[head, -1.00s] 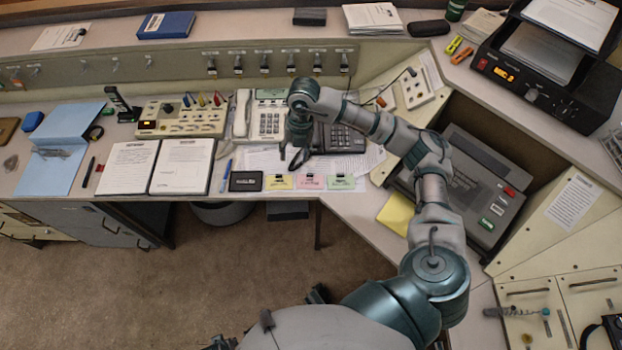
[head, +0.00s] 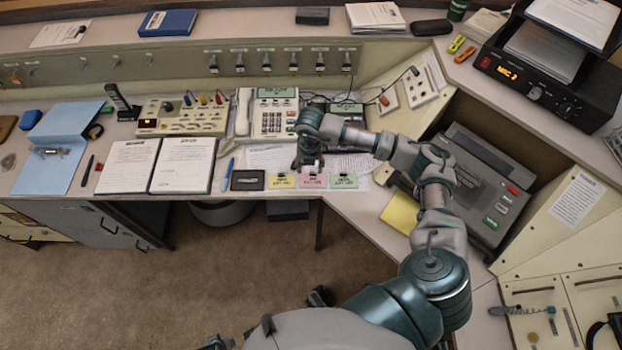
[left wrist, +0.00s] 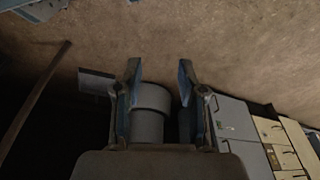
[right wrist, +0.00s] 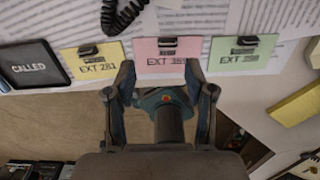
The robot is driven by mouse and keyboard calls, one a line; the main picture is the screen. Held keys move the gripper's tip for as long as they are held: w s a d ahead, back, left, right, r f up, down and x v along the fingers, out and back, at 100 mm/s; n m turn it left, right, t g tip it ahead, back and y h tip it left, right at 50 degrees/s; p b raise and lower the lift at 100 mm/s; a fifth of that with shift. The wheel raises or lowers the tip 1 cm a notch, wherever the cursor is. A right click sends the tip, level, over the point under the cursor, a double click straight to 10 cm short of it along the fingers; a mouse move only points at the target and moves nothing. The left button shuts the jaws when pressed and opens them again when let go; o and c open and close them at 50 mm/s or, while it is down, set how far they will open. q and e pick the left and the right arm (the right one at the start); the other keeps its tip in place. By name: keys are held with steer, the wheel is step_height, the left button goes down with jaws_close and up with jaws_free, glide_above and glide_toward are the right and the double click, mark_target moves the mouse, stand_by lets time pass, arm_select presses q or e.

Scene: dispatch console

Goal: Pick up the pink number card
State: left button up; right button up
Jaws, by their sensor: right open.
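The pink number card (head: 313,182) lies at the front edge of the desk, between a yellow card (head: 281,182) and a green card (head: 344,181). In the right wrist view the pink card (right wrist: 160,65) has a black clip at its top edge and an "EXT" label whose digits are hard to read. My right gripper (right wrist: 158,78) is open and empty, its fingertips near the card's lower left and right corners. In the head view the right gripper (head: 309,164) hangs just behind the card. My left gripper (left wrist: 160,75) is open and empty over the floor.
A black "CALLED" tile (right wrist: 30,65) lies left of the yellow card. A coiled phone cord (right wrist: 122,15) and printed sheets (right wrist: 200,20) lie behind the cards. A yellow pad (right wrist: 297,104) is at the right. Open floor (head: 210,280) lies before the desk.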

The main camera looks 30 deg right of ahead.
mark_target(314, 173)
steer(key=f, duration=0.2)
steer(key=d+f, duration=0.1)
steer(key=f, duration=0.1)
steer(key=shift+f, duration=0.15)
steer(key=shift+d+f, duration=0.15)
steer(key=shift+d, duration=0.35)
steer(key=shift+c, duration=0.6)
steer(key=shift+a, duration=0.3)
steer(key=c, duration=0.6)
steer(key=shift+a, duration=0.2)
steer(key=shift+c, duration=0.7)
steer(key=shift+a, duration=0.15)
arm_select(q)
steer(key=shift+d+r, duration=0.1)
steer(key=shift+r, duration=0.65)
